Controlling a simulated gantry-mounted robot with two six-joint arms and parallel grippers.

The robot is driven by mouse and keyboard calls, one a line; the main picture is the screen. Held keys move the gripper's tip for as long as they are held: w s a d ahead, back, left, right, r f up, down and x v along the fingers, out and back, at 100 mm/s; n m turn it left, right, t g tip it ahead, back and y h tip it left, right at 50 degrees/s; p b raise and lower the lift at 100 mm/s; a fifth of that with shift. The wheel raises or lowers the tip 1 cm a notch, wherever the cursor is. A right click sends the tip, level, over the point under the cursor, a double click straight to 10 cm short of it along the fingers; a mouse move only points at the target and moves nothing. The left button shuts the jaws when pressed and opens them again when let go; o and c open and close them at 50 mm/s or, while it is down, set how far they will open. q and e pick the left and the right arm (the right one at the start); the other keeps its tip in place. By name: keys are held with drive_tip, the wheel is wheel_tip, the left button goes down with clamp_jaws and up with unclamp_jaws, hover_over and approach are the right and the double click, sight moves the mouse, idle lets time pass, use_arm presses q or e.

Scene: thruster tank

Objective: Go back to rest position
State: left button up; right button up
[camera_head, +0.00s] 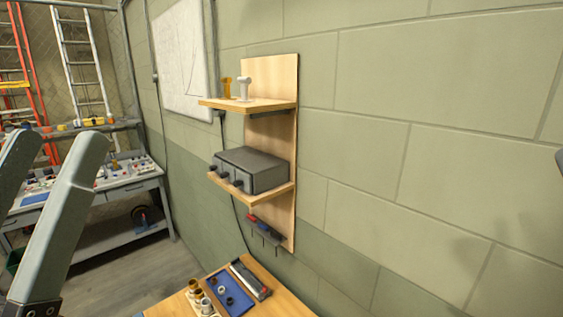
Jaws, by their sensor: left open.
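My left gripper (60,142) is at the left edge of the head view, close to the camera. Its two pale grey fingers point up and stand apart, with nothing between them. The base of the nearer finger shows dark metal with bolts at the bottom edge. The fingers are well to the left of the wall shelf and touch nothing that I can see. A small dark grey piece (560,159) shows at the right edge; it may be part of my right arm, but too little shows to tell its state.
A wooden wall shelf (270,72) holds an orange fitting (227,87), a white fitting (244,88) and a grey box (252,168). Below is a wooden table (284,303) with a blue tray (229,293). A grey workbench (130,185) and ladders (80,60) stand behind left.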

wheel_tip(320, 180, up, 17)
drive_tip(key=p, duration=1.4)
